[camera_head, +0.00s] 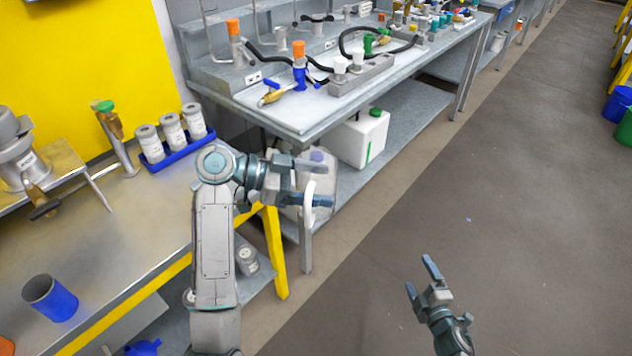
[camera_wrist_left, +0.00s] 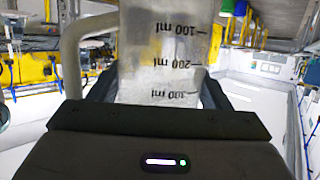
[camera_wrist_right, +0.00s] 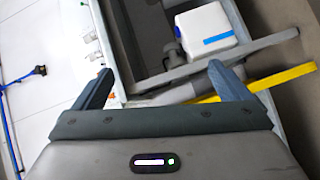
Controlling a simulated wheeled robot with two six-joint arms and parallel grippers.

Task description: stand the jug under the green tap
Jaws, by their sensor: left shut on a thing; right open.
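The jug is clear with ml marks and a pale handle. Its marked wall (camera_wrist_left: 165,60) fills the middle of the left wrist view, the lettering upside down there. In the head view its pale handle (camera_head: 307,232) hangs below my left gripper (camera_head: 312,182), which is shut on the jug in the air beyond the near bench's end. The rest of the jug is hard to make out there. A tap with a green top and brass body (camera_head: 110,122) stands on the near bench, to the left of the gripper. My right gripper (camera_head: 425,280) is open and empty above the floor.
A blue tray (camera_head: 155,158) with three white jars stands right of the green-topped tap. A metal vessel (camera_head: 22,160) is further left; a blue cup (camera_head: 62,304) is at the front. The bench between is clear. A far bench (camera_head: 300,118) carries orange-topped taps and hoses.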

